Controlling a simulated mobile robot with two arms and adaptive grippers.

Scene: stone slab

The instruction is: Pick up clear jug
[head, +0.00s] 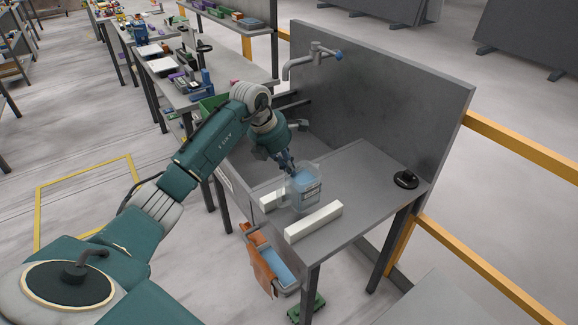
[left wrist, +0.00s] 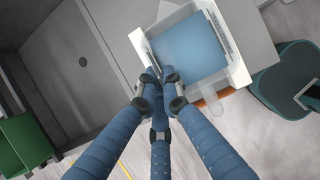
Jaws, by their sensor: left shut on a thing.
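The clear jug (head: 309,195) is see-through and bluish inside, with dark print on its side. It is upright at the slab (head: 262,187), between two white bars; I cannot tell whether its base touches the slab. My left gripper (head: 289,170) reaches down to the jug's left side and is shut on it. In the left wrist view the jug (left wrist: 236,70) shows from above with a squarish rim, and the fingers of my left gripper (left wrist: 160,78) meet at its edge. The fingers hide part of that edge. My right gripper is not in view.
A small black object (head: 406,180) sits at the right.

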